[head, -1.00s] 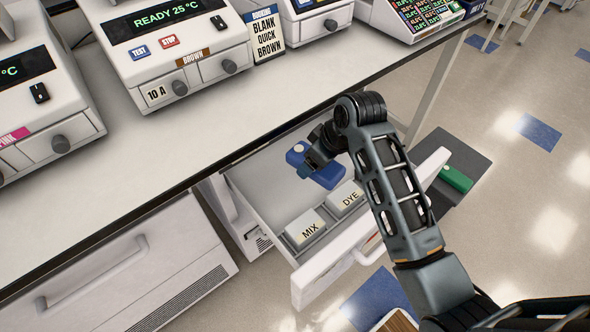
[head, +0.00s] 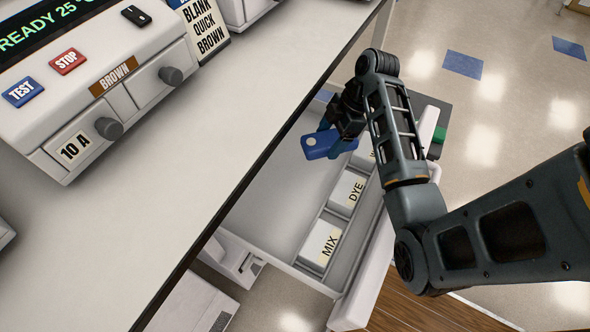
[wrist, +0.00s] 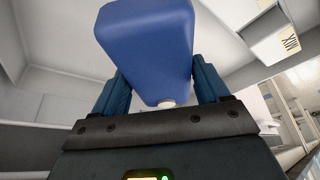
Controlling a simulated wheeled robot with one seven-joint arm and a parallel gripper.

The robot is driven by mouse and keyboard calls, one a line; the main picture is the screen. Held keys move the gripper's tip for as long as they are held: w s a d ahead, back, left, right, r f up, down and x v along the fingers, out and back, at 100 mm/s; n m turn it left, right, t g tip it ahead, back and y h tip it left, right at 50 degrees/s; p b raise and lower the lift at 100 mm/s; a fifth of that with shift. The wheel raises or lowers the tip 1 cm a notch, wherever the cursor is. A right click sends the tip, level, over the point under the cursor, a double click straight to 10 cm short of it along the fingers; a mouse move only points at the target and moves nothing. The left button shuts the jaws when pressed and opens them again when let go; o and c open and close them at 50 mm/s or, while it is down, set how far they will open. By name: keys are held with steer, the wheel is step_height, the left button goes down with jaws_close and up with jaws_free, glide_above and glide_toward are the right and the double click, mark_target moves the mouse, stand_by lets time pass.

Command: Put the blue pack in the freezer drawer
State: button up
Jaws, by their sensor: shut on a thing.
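The blue pack (head: 318,146) is a blue block with a pale round cap, held over the open white freezer drawer (head: 272,212). My gripper (head: 345,132) is shut on it. In the wrist view the pack (wrist: 150,45) sits between the two blue fingers of my gripper (wrist: 160,95), with its cap toward the palm. The drawer is pulled out below the bench. Whether the pack touches the drawer floor cannot be told.
White boxes marked MIX (head: 320,243) and DYE (head: 345,192) sit in a divided strip at the drawer's front. The drawer's left part looks empty. The white bench (head: 230,130) overhangs beside it, carrying the brown-labelled cycler (head: 90,90). A green object (head: 439,135) lies beyond the drawer.

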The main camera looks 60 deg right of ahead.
glide_toward(294, 178)
steer(key=s+d+f, duration=0.1)
steer(key=d+f, duration=0.1)
steer(key=s+d+f, duration=0.2)
steer(key=shift+s+f+b, duration=0.25)
steer(key=shift+s+b, duration=0.1)
steer(key=shift+b, duration=0.05)
steer(key=shift+w+a+r, duration=0.2)
steer(key=shift+w+a, duration=0.85)
steer(key=shift+c, duration=0.5)
steer(key=w+a+p, duration=0.1)
steer(key=w+a, duration=0.2)
steer(key=shift+w+a, duration=0.1)
steer(key=shift+a, duration=0.15)
steer(key=shift+w+a+f, duration=0.1)
steer(key=shift+a+f, duration=0.05)
steer(key=shift+f, duration=0.5)
steer(key=shift+f, duration=0.1)
steer(key=o, duration=1.4)
